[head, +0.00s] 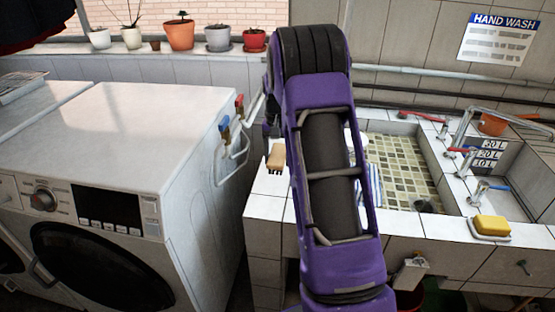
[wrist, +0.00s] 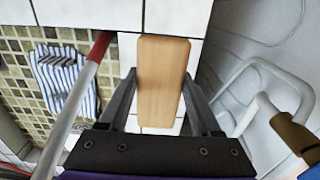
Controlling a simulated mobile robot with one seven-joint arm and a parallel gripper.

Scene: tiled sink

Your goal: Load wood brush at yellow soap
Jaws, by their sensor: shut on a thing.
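The wood brush (wrist: 162,75) is a pale wooden block with rounded edges, seen from its back in the wrist view. My gripper (wrist: 160,100) is closed around it, one dark finger on each long side. In the head view, part of the brush (head: 276,157) shows at the white tiled ledge, just left of my purple arm, which hides my gripper. I cannot tell whether the brush still touches the tiles. The yellow soap (head: 491,224) lies on a small dish at the front right edge of the sink, well to the right of the brush.
The sink basin (head: 404,165) has a mosaic floor. A striped cloth (wrist: 64,82) lies there, and a grey rod with a red end (wrist: 100,46) passes close left of my gripper. Taps (head: 480,188) stand near the soap. A washing machine (head: 150,130) fills the left.

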